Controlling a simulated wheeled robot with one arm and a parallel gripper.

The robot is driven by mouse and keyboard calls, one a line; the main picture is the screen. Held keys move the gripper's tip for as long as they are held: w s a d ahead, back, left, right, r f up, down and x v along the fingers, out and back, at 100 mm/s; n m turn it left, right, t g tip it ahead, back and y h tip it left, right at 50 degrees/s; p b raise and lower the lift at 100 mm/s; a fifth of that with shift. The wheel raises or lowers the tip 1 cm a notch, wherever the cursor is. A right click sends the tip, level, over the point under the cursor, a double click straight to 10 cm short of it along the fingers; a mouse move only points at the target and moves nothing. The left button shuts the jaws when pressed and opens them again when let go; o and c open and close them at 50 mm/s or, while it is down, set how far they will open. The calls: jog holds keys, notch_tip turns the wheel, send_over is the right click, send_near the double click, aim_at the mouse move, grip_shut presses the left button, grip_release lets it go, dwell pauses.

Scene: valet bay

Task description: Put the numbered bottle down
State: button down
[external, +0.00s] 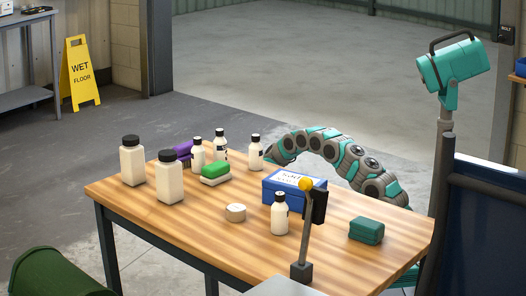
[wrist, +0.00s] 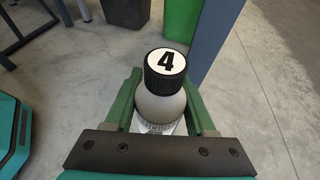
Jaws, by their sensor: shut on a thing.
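In the wrist view my gripper (wrist: 163,80) is shut on a pale bottle (wrist: 160,107). Its black cap bears a white disc with the number 4 (wrist: 166,62). A green finger stands on each side of the bottle, and concrete floor shows around it. In the external view my arm arches behind the wooden table (external: 330,260) and dips down at the table's far side. The gripper and the held bottle cannot be made out there. Other black-capped white bottles stand on the table, one near the arm's end (external: 256,150) and one at the front (external: 279,215).
The table also holds large jars (external: 170,180), a green-and-white block (external: 215,173), a blue box (external: 290,186), a round pale piece (external: 236,212), a green case (external: 366,230) and a post (external: 302,270). The wrist view shows a dark bin (wrist: 126,12) and a green bin (wrist: 183,20).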

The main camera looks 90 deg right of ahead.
jog(key=w+d+r+m+t+h, duration=0.2)
jog(key=r+m+h, duration=0.15)
jog(key=r, duration=0.75)
jog(key=w+d+r+m+t+h+p, duration=0.1)
jog(key=w+d+r+m+t+h, duration=0.2)
jog(key=r, duration=0.8)
jog(key=w+d+r+m+t+h, duration=0.15)
jog(key=r+m+h, duration=0.25)
jog(key=r, duration=0.7)
jog(key=s+a+r+n+y+p, duration=0.1)
jog(key=s+a+r+n+y, duration=0.1)
jog(key=a+r+y, duration=0.3)
jog(key=s+a+r+n+y+p, duration=0.1)
jog(key=s+a+r+n, duration=0.1)
jog(key=a+r, duration=0.3)
jog(key=s+a+r+n+g+y+p, duration=0.1)
jog(key=s+a+n+g+y, duration=0.35)
jog(key=s+a, duration=0.55)
jog(key=shift+h, duration=0.4)
jog(key=w, duration=0.5)
jog(key=w+d+f, duration=0.1)
jog(key=w, duration=0.5)
jog(key=w+p, duration=0.1)
jog(key=w, duration=0.4)
jog(key=shift+w+d+f, duration=0.3)
jog(key=shift+w+d, duration=0.05)
jog(key=shift+w, duration=0.05)
jog(key=shift+w, duration=0.1)
jog(key=shift+f, duration=1.7)
jog(key=shift+f, duration=0.15)
